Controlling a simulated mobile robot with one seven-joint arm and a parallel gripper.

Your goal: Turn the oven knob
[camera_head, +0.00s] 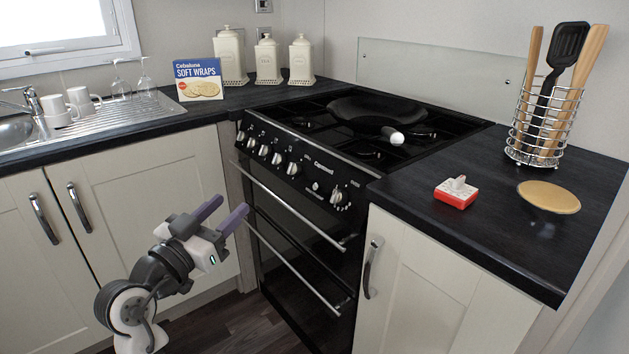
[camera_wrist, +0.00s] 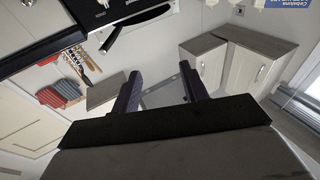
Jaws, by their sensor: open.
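The black oven (camera_head: 300,262) stands between the cream cabinets. Its front panel carries several silver oven knobs: a group on the left (camera_head: 264,150) and a single one (camera_head: 337,197) at the right end. My gripper (camera_head: 228,211) is open and empty in the head view, in front of the oven's left side and below the knob panel, apart from it. In the wrist view, the two dark purple fingers of my gripper (camera_wrist: 160,85) are spread with nothing between them. I cannot make out the knobs clearly in the wrist view.
Two oven door handles (camera_head: 296,205) stick out below the panel. A black pan (camera_head: 376,111) sits on the hob. A red and white box (camera_head: 456,192), a round wooden board (camera_head: 548,197) and a utensil rack (camera_head: 545,120) are on the right counter. Cabinet handles (camera_head: 371,268) protrude nearby.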

